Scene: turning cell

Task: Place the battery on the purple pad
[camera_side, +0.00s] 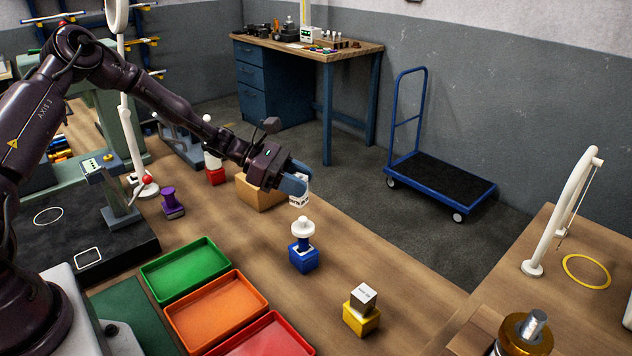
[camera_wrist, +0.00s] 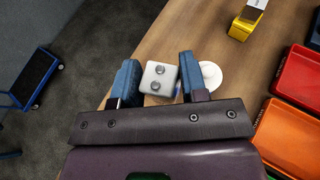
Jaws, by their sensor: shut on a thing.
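The battery is a white block with dark lettering in the side view (camera_side: 301,194). In the wrist view its pale end (camera_wrist: 158,78) shows two round metal terminals. My gripper (camera_side: 294,183) is shut on the battery, with its blue fingers on either side of it in the wrist view (camera_wrist: 156,72). It holds the battery above the bench, beyond the blue block. A small purple block (camera_side: 174,211), with a purple upright shape on it, stands left of my gripper beside the dark mat. I cannot tell whether its top is bare. It is not in the wrist view.
A blue block (camera_side: 304,262) with a white knobbed piece stands just nearer than my gripper. A yellow block (camera_side: 361,319) bears a white cube. Green (camera_side: 185,268), orange (camera_side: 214,307) and red trays line the front.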

